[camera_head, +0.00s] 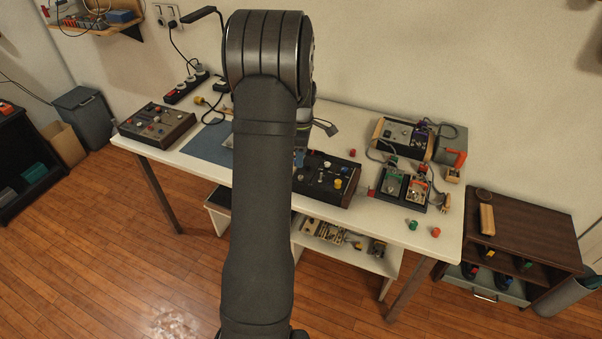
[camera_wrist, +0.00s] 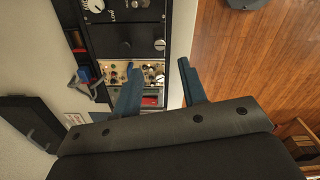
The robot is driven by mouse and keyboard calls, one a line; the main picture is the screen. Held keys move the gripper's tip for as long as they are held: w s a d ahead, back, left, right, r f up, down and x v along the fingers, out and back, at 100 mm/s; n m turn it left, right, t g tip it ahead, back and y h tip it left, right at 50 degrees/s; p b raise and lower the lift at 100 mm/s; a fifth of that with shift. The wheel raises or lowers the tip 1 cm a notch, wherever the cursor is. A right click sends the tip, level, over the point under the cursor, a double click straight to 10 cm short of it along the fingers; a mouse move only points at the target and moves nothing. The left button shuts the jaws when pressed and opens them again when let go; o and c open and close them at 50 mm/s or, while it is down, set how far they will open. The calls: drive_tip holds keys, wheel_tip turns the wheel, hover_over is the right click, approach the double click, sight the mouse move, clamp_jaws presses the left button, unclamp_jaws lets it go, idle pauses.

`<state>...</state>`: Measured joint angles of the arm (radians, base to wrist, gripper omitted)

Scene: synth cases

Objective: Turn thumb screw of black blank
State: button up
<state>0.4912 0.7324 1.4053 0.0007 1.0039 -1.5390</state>
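My gripper (camera_wrist: 158,65) shows in the wrist view with its two blue fingers spread apart and nothing between them. In the head view my arm hides most of it. A plain black panel (camera_wrist: 142,30), which looks like the black blank, lies beyond the fingertips in the synth case. It carries a dark round knob or screw (camera_wrist: 125,45) and a silver one (camera_wrist: 160,45); I cannot tell which is the thumb screw. The fingers appear apart from both. The case (camera_wrist: 176,40) also shows in the head view (camera_head: 330,190), partly behind my arm.
A grey cable plug (camera_wrist: 82,82) is left of the fingers. On the table (camera_head: 390,230) stand another case (camera_head: 155,125), pedals (camera_head: 405,187) and loose knobs (camera_head: 436,232). The front right of the table is mostly free.

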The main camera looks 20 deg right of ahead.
wheel_tip(320, 180, down, 8)
drive_tip(key=shift+f, duration=0.15)
idle(0.3)
clamp_jaws()
